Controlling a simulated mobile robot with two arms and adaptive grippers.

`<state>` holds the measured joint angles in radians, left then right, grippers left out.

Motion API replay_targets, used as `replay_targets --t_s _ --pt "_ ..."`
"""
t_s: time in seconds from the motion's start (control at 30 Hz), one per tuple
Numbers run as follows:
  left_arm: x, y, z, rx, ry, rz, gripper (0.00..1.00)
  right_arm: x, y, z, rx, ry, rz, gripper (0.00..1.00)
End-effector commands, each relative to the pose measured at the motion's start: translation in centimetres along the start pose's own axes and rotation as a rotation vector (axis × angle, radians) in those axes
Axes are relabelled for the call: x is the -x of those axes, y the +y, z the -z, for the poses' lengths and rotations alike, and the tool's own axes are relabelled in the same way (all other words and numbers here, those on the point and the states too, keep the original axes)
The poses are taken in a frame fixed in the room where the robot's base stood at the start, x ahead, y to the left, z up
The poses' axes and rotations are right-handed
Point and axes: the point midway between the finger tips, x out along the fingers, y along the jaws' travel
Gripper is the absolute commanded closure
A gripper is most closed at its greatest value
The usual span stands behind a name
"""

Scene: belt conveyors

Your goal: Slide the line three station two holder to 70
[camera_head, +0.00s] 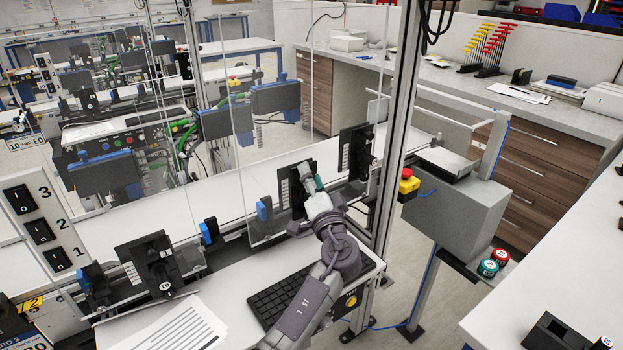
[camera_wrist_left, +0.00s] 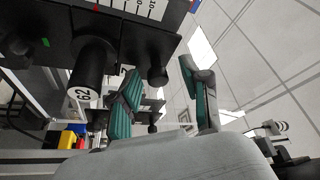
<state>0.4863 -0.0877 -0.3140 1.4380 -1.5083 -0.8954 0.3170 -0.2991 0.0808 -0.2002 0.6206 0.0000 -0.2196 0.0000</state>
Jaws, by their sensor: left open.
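In the head view a black holder (camera_head: 291,193) with an upright plate and pale scale stands on the rail. My left gripper (camera_head: 309,178) is right at it, partly covering it. A second black holder (camera_head: 354,153) stands just behind to the right, and another holder (camera_head: 150,265) is at the lower left. In the left wrist view a black holder (camera_wrist_left: 125,35) with a white scale and a red mark fills the upper left. Its large knob (camera_wrist_left: 93,68) has a numbered end. My left gripper (camera_wrist_left: 165,103) has its teal fingers apart, with nothing visibly held. Which station each holder belongs to is not readable.
A switch panel (camera_head: 40,225) marked 3, 2, 1 stands at the left. A keyboard (camera_head: 282,297) and paper sheets (camera_head: 180,330) lie in front. A metal post (camera_head: 392,130) and a grey box with a red emergency button (camera_head: 408,178) stand right of my arm.

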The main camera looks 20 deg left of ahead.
Motion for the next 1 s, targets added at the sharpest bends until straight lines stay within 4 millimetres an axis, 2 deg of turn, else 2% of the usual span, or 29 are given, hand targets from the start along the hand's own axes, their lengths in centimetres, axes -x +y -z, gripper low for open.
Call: replay_targets --t_s 0.17,0.27,0.5,0.7,0.83,1.0 --pt "0.9 0.2 -0.1 -0.001 0.0 -0.003 0.53 0.0 0.2 -0.1 0.001 -0.002 -0.002 0.53" --pt "2.4 0.2 -0.1 0.0 0.0 -0.004 0.53 0.0 0.1 -0.1 0.001 -0.002 -0.001 0.53" --pt "7.6 0.2 -0.1 0.0 -0.001 -0.004 0.53 0.0 0.0 -0.1 0.0 -0.002 0.0 0.53" --pt "10.8 0.1 0.0 0.0 0.0 -0.002 0.53 0.0 -0.1 -0.1 0.0 -0.002 0.001 0.53" --pt "11.8 0.0 0.0 0.0 0.0 -0.001 0.53 0.0 -0.1 -0.1 -0.001 -0.002 0.001 0.53" --pt "12.0 0.0 0.0 0.0 -0.001 0.001 0.53 0.0 -0.1 -0.1 -0.001 -0.002 0.001 0.53"
